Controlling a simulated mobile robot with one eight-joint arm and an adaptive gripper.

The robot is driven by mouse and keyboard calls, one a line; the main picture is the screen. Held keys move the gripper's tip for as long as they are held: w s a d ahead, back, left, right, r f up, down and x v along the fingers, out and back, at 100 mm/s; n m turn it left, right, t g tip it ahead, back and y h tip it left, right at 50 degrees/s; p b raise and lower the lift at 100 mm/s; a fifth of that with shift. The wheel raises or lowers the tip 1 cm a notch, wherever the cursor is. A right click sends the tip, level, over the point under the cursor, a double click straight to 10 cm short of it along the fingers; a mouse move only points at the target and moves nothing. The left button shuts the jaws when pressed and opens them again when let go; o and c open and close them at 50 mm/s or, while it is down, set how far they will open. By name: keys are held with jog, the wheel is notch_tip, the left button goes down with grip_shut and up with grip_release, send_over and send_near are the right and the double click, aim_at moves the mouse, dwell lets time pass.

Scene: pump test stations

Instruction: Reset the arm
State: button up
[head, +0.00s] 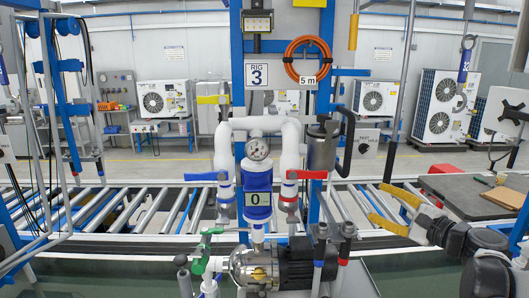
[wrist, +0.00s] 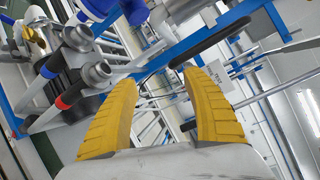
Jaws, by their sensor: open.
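My gripper (head: 390,206) has yellow fingers and is at the right of the head view, at the end of my dark arm. Its fingers are spread and empty, apart from the pump rig to their left. In the wrist view, the two yellow fingers (wrist: 157,100) stand wide apart with nothing between them. The rig marked 3 has a pump with a dark motor (head: 305,265), a blue unit labelled 0 (head: 257,198) and a round gauge (head: 257,149).
A blue-handled valve (head: 205,177) and a red-handled valve (head: 306,175) flank the blue unit. A dark cylinder (head: 322,145) hangs at the rig's right. A roller conveyor (head: 130,210) runs behind. A dark-topped table (head: 465,195) stands at the right, close to my arm.

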jog(key=s+a+f+n+g+h+b, duration=0.1)
jog(key=s+a+f+n+g, duration=0.25)
jog(key=s+a, duration=0.3)
jog(key=s+a+f+n+g+h+b, duration=0.1)
jog(key=s+a+f+n+g, duration=0.15)
jog(key=s+a+n, duration=0.35)
jog(key=s+f+n+g+h+b, duration=0.1)
jog(key=s+f+n+h, duration=0.4)
jog(key=s, duration=0.9)
notch_tip(320, 180, down, 3)
jog(key=n+g, duration=0.1)
jog(key=n, duration=0.1)
jog(key=shift+s+d+f+n+h+b, duration=0.2)
jog(key=shift+s+n+h+b, duration=0.1)
jog(key=shift+n+h+b, duration=0.1)
